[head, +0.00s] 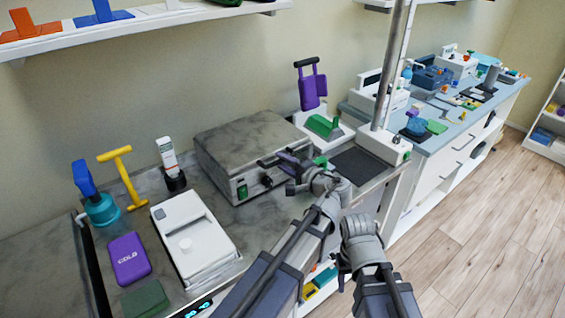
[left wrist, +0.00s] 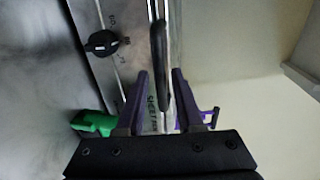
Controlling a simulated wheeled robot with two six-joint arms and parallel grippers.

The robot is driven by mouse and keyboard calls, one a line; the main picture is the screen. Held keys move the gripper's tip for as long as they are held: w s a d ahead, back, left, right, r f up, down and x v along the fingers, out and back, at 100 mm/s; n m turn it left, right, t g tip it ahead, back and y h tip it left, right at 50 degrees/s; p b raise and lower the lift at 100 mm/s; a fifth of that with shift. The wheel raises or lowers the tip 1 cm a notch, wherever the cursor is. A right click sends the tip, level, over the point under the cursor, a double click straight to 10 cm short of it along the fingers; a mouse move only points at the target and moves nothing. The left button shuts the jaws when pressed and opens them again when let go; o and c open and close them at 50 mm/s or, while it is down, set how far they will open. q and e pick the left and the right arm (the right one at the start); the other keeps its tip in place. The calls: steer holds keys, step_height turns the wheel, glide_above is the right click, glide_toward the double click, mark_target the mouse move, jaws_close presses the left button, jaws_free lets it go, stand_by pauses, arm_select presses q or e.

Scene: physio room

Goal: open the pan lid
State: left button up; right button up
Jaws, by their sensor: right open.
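A large grey box-shaped unit (head: 252,150) with a flat lid (head: 240,135) stands on the counter; I take this as the pan. Its front has a knob (head: 267,181) and a green switch. A black bar handle (left wrist: 160,65) stands out from it in the left wrist view. My left gripper (head: 285,160) is at the unit's front right; in the left wrist view its purple fingers (left wrist: 159,75) are apart, one on each side of the handle's end. Contact cannot be told. The lid looks closed. My right gripper (head: 358,225) is open, low and right of the counter, its fingertips mostly hidden.
A white lidded box (head: 193,240), a purple cold pack (head: 129,258), a yellow T-shaped tool (head: 124,178) and a blue-handled item (head: 100,207) stand left. A metal post (head: 393,65) rises at right, near a green block (head: 323,125). A shelf (head: 140,27) hangs above.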

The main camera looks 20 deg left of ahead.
arm_select(q)
jaws_close()
stand_by(1.1)
